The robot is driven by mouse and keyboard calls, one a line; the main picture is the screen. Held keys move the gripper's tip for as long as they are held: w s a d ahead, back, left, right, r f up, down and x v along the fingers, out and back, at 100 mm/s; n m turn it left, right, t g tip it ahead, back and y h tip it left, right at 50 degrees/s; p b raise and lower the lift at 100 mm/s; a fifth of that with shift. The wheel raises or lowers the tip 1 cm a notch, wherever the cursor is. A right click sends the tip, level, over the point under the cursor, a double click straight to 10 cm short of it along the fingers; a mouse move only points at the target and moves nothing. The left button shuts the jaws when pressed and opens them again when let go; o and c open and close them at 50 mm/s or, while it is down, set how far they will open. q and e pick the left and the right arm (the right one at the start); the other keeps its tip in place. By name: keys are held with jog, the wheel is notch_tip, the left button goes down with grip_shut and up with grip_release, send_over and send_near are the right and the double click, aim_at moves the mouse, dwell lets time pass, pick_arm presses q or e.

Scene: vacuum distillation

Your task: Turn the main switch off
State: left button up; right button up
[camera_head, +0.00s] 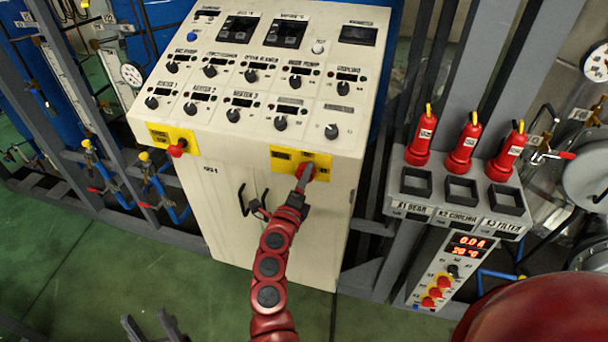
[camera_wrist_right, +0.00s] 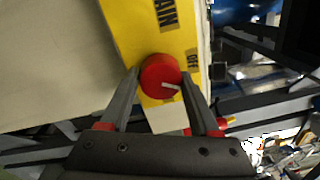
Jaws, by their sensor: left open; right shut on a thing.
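The main switch is a red round knob (camera_wrist_right: 160,76) with a white mark pointing to the right, on a yellow plate (camera_wrist_right: 150,30). Part of the word "MAIN" shows on the plate in the right wrist view. In the head view the yellow plate (camera_head: 281,158) is on the front right of the cream control cabinet. My right gripper (camera_head: 304,178) is shut on the knob; its two fingers (camera_wrist_right: 160,82) lie on either side of it. My left gripper (camera_head: 150,324) is open and empty low at the left, over the green floor, away from the cabinet.
The cabinet (camera_head: 262,195) has a sloped panel of black knobs. A second red switch (camera_head: 178,148) sits on a yellow plate at its left. A grey rack (camera_head: 455,190) with red bottle-shaped holders stands at the right. Pipes and frames flank the cabinet.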

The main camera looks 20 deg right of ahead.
jog(key=shift+n+p, duration=1.35)
jog(key=shift+n, duration=1.75)
jog(key=o, duration=1.4)
jog(key=shift+c, duration=0.2)
jog(key=shift+s, duration=0.1)
